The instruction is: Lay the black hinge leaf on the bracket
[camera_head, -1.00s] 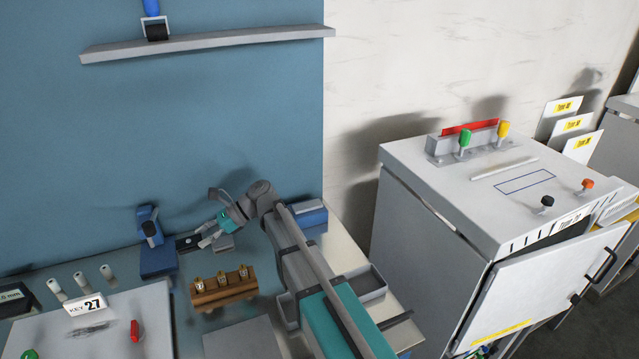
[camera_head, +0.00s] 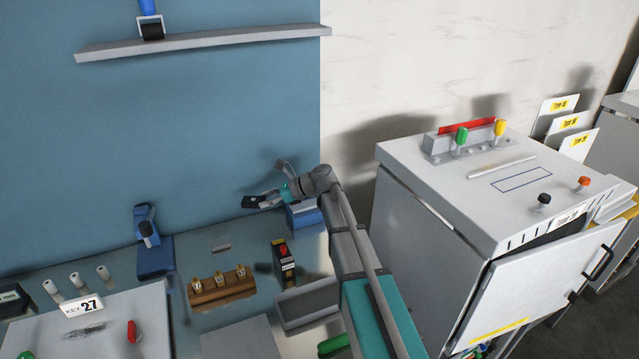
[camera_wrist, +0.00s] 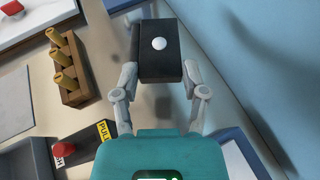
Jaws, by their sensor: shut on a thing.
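The black hinge leaf (camera_head: 251,202) is a flat dark block. In the wrist view the leaf (camera_wrist: 160,60) shows a white round spot on its face. My gripper (camera_head: 264,200) is shut on it, with one finger on each side, and holds it above the worktop in front of the blue wall. I cannot tell for sure which thing is the bracket. A small grey plate (camera_head: 220,245) lies on the worktop below and left of the leaf. A blue stand (camera_head: 155,258) is farther left, apart from my gripper.
A wooden rack (camera_head: 222,290) with brass pieces stands in front of the grey plate. A dark box with a red knob (camera_head: 283,252) and an empty grey tray (camera_head: 308,305) are to its right.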

